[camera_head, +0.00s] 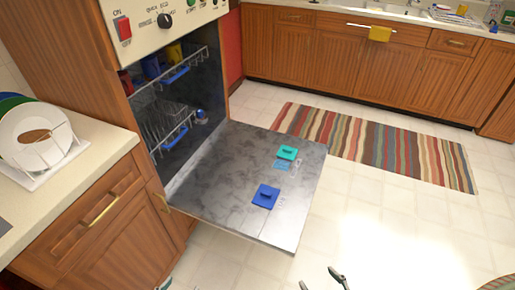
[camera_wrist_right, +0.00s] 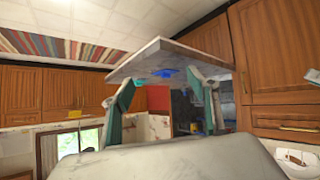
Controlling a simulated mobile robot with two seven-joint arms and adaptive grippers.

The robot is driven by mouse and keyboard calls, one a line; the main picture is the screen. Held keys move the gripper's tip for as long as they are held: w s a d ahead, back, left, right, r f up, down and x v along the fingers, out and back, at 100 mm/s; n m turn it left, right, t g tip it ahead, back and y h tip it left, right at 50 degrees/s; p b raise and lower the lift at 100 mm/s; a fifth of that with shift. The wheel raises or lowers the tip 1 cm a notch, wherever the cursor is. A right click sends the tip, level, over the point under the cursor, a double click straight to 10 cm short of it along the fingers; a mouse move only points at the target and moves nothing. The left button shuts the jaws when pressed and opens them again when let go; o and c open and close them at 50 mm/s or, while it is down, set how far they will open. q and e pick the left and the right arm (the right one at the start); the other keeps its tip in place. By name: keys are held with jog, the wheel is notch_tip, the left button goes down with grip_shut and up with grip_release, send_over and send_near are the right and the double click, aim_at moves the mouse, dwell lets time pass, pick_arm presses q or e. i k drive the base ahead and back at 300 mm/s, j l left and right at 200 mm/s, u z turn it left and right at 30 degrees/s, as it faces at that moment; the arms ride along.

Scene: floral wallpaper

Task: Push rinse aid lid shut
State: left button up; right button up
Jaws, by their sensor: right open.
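The dishwasher door (camera_head: 230,205) is folded down flat, with two small lids on its inner face. The teal lid (camera_head: 287,152) sits farther off, with a light blue patch beside it. The blue lid (camera_head: 265,196) sits nearer; I cannot tell for sure which is the rinse aid lid. My right gripper (camera_head: 322,281) is open and empty at the bottom edge, apart from the door. In the right wrist view its two fingers (camera_wrist_right: 160,84) stand spread, with the door panel beyond them. A small teal and grey bit at the lower left looks like my left gripper (camera_head: 166,284), mostly cut off.
Dishwasher racks (camera_head: 165,130) hold several dishes inside the opening. A counter (camera_head: 90,150) with a plate rack (camera_head: 45,160) stands at left. A striped rug (camera_head: 375,145) lies behind the door. The tiled floor (camera_head: 380,235) to the right is clear.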

aim_at(285, 152)
jog(key=l+z, duration=0.1)
jog(key=z, duration=1.35)
jog(key=i+l, duration=0.1)
jog(key=l, duration=0.2)
jog(key=i+l, duration=0.1)
jog(key=l, duration=0.5)
jog(key=i+l, duration=0.75)
jog(key=i, duration=0.2)
jog(key=i+u, duration=0.25)
jog(key=i, duration=0.45)
jog(key=i+l+u, duration=0.25)
jog(key=i, duration=0.4)
jog(key=i+u, duration=0.65)
jog(key=u, duration=0.15)
jog(key=i+u, duration=0.5)
jog(key=u, duration=0.35)
jog(key=i+u, duration=0.15)
jog(key=u, duration=0.3)
jog(key=i+u, duration=0.1)
jog(key=u, duration=0.4)
jog(key=i+j+u, duration=0.25)
jog(key=j+u, duration=0.2)
